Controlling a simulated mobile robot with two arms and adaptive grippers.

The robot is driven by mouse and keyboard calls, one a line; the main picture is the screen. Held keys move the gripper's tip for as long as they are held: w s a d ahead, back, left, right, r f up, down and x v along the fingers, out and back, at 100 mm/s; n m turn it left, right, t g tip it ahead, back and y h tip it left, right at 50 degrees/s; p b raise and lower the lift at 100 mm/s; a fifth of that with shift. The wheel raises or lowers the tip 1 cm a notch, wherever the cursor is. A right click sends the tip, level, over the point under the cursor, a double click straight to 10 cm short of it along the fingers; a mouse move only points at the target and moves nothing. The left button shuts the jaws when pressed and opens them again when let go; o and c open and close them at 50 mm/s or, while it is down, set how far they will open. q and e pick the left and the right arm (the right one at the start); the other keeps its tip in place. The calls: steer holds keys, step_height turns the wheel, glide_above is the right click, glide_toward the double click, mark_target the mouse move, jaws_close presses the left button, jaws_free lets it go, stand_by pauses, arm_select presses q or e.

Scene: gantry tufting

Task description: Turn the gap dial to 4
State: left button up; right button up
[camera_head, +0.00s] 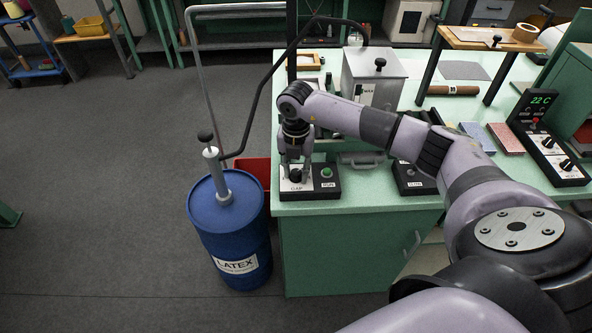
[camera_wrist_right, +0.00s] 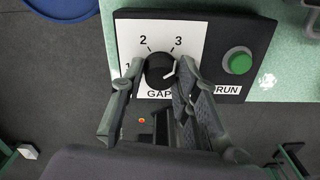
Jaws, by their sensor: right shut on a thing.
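The gap dial (camera_wrist_right: 158,66) is a black round knob on a white plate marked "GAP" (camera_wrist_right: 155,94). The numbers 1, 2 and 3 show around it; the place right of the knob is covered by a finger. A white pointer line on the knob points to the right, slightly upward. My right gripper (camera_wrist_right: 161,72) is shut on the dial, one finger on each side. In the head view, my right gripper (camera_head: 296,160) reaches down to the control box (camera_head: 325,187) at the bench's front left corner. My left gripper is in neither view.
A green RUN button (camera_wrist_right: 239,62) sits on the same box, right of the dial. A blue latex drum (camera_head: 229,236) with a pump stands left of the green bench (camera_head: 350,240). A grey metal tank (camera_head: 375,68) stands behind my arm. The floor at left is free.

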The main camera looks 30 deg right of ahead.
mark_target(296, 172)
steer(key=m, duration=0.3)
steer(key=shift+m, duration=1.8)
steer(key=o, duration=1.2)
steer(key=shift+c, duration=0.2)
steer(key=shift+r, duration=0.25)
step_height(296, 172, up, 12)
steer(key=shift+f, duration=0.25)
